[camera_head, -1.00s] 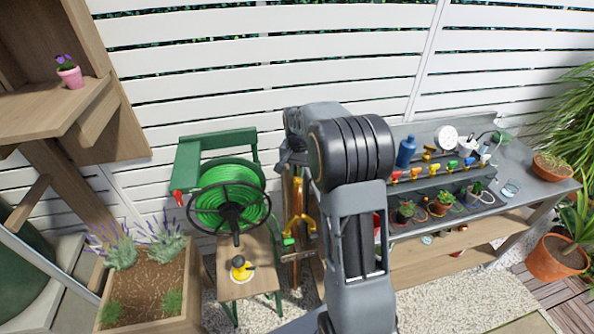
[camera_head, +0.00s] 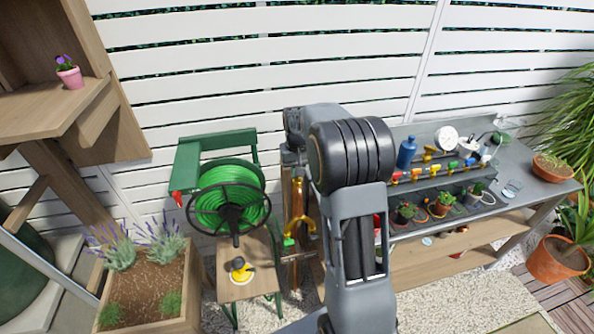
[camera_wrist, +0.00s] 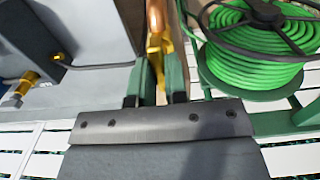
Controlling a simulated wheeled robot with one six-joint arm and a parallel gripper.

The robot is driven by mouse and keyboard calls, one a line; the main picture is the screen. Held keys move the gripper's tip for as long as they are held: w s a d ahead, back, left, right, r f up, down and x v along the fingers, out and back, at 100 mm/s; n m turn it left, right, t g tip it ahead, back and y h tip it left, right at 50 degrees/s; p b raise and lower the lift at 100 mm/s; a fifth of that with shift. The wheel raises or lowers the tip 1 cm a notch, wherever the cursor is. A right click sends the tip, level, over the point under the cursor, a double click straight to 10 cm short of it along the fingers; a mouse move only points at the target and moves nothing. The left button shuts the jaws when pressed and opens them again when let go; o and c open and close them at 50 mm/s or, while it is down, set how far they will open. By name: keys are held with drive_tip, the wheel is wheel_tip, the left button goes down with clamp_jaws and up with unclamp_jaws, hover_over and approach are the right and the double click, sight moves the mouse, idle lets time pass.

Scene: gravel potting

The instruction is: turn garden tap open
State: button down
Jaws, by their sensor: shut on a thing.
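The brass garden tap (camera_head: 301,221) sits on a copper pipe at the wooden post, left of my arm in the head view. A green fitting (camera_head: 289,243) shows at its lower left. In the wrist view the tap's brass part (camera_wrist: 157,44) stands in front of the copper pipe (camera_wrist: 155,14). My gripper (camera_wrist: 161,82) has its two green fingers shut on the brass part, one on each side. Which part of the tap is held, and how far it is turned, I cannot tell.
A hose reel with green hose (camera_head: 248,193) stands close left of the tap. A small wooden stand (camera_head: 238,287) with a yellow sprinkler is below it. A potting bench (camera_head: 520,200) with several pots and coloured valves lies to the right. A white fence is behind.

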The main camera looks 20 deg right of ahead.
drive_tip(key=shift+r, duration=0.1)
idle(0.3)
drive_tip(key=c, duration=1.1)
unclamp_jaws()
drive_tip(key=shift+c, duration=0.2)
wheel_tip(320, 180, up, 14)
drive_tip(key=shift+b, duration=0.35)
drive_tip(key=f, duration=0.1)
drive_tip(key=s+f, duration=0.1)
drive_tip(key=f, duration=0.2)
drive_tip(key=shift+s+a+f, duration=0.2)
drive_tip(key=shift+a+f, duration=0.15)
drive_tip(key=shift+f, duration=0.05)
drive_tip(key=s+a+f+n+t, duration=0.1)
drive_tip(key=s+a, duration=0.4)
drive_tip(key=s, duration=0.5)
drive_tip(key=s+a+f+n+t, duration=0.1)
drive_tip(key=s+a+t, duration=0.2)
drive_tip(key=s, duration=0.7)
drive_tip(key=shift+s+a, duration=0.35)
drive_tip(key=shift+a, duration=0.65)
